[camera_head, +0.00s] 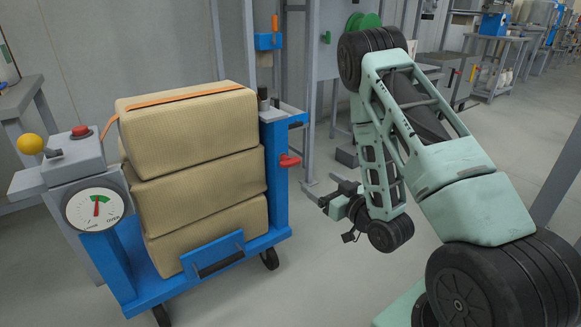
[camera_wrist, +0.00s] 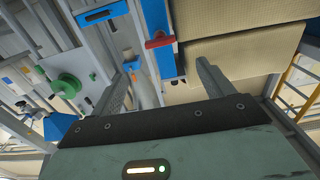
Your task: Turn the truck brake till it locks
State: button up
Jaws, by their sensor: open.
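The blue truck (camera_head: 278,185) carries a stack of 3 tan sacks (camera_head: 195,190) with an orange strap over the top. A red lever (camera_head: 289,160), which looks like the truck's brake, sticks out from the right-hand upright. In the wrist view the red lever (camera_wrist: 160,41) shows ahead of my gripper, roughly between the directions of the two fingers. My gripper (camera_head: 319,191) is open and empty, to the right of the lever and a little lower in the head view, apart from it. It also shows in the wrist view (camera_wrist: 168,66), with both fingers spread.
A grey box with a red button (camera_head: 81,131), a yellow knob (camera_head: 30,144) and a dial gauge (camera_head: 95,208) stands left of the sacks. A blue bracket (camera_head: 268,41) and grey posts stand behind the truck.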

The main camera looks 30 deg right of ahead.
aim_at(293, 163)
jog(key=w+b, duration=0.1)
jog(key=w, duration=0.4)
jog(key=w+b, duration=0.1)
jog(key=w, duration=0.4)
jog(key=w+b, duration=0.2)
jog(key=w, duration=0.2)
jog(key=shift+w+a+r, duration=0.1)
jog(key=shift+w+a, duration=0.15)
jog(key=shift+w, duration=0.15)
jog(key=c, duration=1)
